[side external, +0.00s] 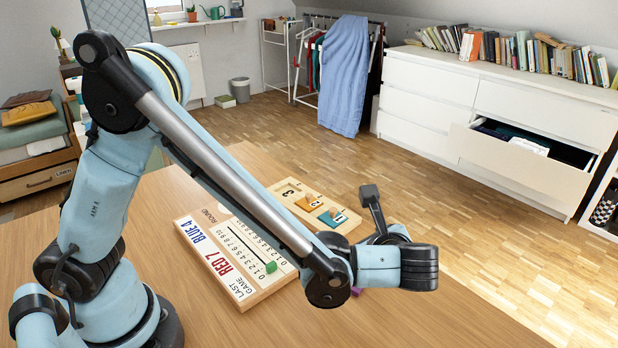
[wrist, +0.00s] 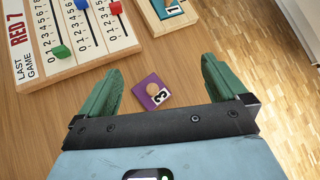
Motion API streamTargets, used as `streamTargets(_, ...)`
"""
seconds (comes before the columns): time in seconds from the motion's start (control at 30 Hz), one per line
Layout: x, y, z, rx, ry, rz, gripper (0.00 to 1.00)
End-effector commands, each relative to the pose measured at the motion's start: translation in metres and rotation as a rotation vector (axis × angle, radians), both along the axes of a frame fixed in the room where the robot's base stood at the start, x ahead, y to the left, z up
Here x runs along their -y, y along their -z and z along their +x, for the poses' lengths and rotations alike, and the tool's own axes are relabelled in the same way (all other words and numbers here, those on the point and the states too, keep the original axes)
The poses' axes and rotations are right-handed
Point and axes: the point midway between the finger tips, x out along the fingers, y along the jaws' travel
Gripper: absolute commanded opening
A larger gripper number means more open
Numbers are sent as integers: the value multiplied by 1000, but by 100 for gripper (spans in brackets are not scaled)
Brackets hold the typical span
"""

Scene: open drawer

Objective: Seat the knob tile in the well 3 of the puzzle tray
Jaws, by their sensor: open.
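The knob tile (wrist: 153,93) is purple with a tan round knob and a white label reading 3. It lies flat on the table. In the side external view only a purple sliver of it (side external: 356,292) shows below my arm. My gripper (wrist: 160,70) is open, with one green finger on either side of the tile and a gap to each. The puzzle tray (side external: 335,226) is light wood. Its well marked 3 (side external: 289,191), at the far left end, looks empty. An orange tile (side external: 309,203) and a teal tile (side external: 333,217) sit in the other wells.
A wooden scoreboard (side external: 235,262) with sliding pegs lies left of the puzzle tray, close to it. Bare table surrounds the knob tile. The table's right edge is nearby, with floor beyond. A white dresser (side external: 430,92) with an open drawer stands farther back.

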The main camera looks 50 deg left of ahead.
Motion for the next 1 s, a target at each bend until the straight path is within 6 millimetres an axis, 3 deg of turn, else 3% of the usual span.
streamTargets(0.03,-15,-9,1,28,-48,-72,99)
streamTargets(0.2,-49,-28,-4,142,-216,-330,99)
streamTargets(0.5,-95,-52,-34,385,-599,-786,99)
streamTargets(0.8,-120,-66,-68,662,-1036,-1216,99)
streamTargets(1.0,-127,-69,-78,780,-1217,-1387,99)
